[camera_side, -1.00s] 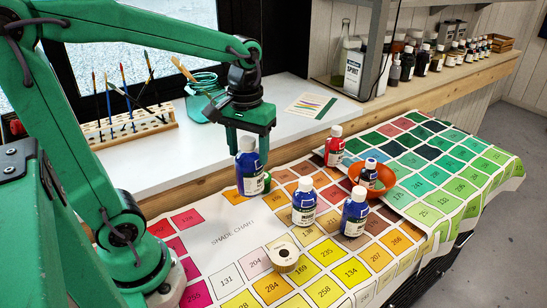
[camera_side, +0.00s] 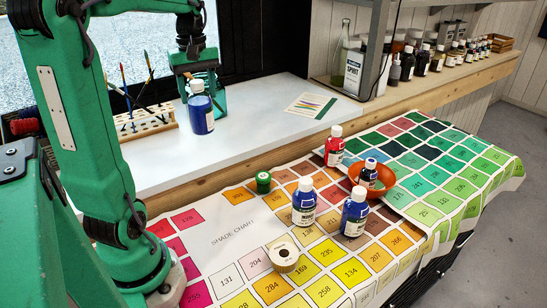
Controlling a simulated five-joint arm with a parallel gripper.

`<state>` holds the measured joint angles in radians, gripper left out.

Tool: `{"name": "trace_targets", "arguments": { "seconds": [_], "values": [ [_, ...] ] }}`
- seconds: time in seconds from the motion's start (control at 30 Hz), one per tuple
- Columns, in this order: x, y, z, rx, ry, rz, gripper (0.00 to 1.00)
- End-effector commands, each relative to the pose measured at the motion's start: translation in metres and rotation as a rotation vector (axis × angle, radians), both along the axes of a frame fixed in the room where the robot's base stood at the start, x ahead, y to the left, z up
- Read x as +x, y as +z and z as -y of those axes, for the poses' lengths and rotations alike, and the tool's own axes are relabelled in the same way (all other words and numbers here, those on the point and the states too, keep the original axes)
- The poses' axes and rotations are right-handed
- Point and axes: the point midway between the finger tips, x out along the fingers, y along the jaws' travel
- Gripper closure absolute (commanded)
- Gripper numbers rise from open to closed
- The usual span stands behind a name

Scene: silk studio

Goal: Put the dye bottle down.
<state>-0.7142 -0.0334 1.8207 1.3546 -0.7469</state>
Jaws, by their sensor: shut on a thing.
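My gripper (camera_side: 198,84) is over the white counter at the left, shut on the cap end of a blue dye bottle (camera_side: 201,114) with a white cap. The bottle hangs upright below the jaws, in front of the teal jar. Its base is at or just above the counter; I cannot tell whether it touches.
A brush rack (camera_side: 135,125) stands left of the bottle. The white counter (camera_side: 250,110) is clear to the right, up to a small colour card (camera_side: 312,105). On the shade chart (camera_side: 225,240) below stand blue bottles (camera_side: 304,207), a red bottle (camera_side: 334,147), an orange bowl (camera_side: 385,181) and a green-capped jar (camera_side: 263,182).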

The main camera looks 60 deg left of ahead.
Motion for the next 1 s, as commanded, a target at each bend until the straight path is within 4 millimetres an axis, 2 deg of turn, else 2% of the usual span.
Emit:
{"name": "trace_targets", "arguments": {
  "seconds": [0.03, 0.2, 0.53, 0.77, 1.0],
  "values": [
    [-0.004, 0.002, -0.008, 0.000, 0.034, 0.000, 0.90],
    [-0.011, 0.006, -0.022, 0.001, 0.097, 0.001, 0.90],
    [-0.015, 0.005, -0.028, 0.000, 0.113, 0.000, 0.90],
    [-0.026, -0.008, -0.047, -0.001, 0.116, -0.001, 0.90],
    [-0.046, -0.032, -0.080, -0.002, 0.116, -0.001, 0.90]
  ]
}}
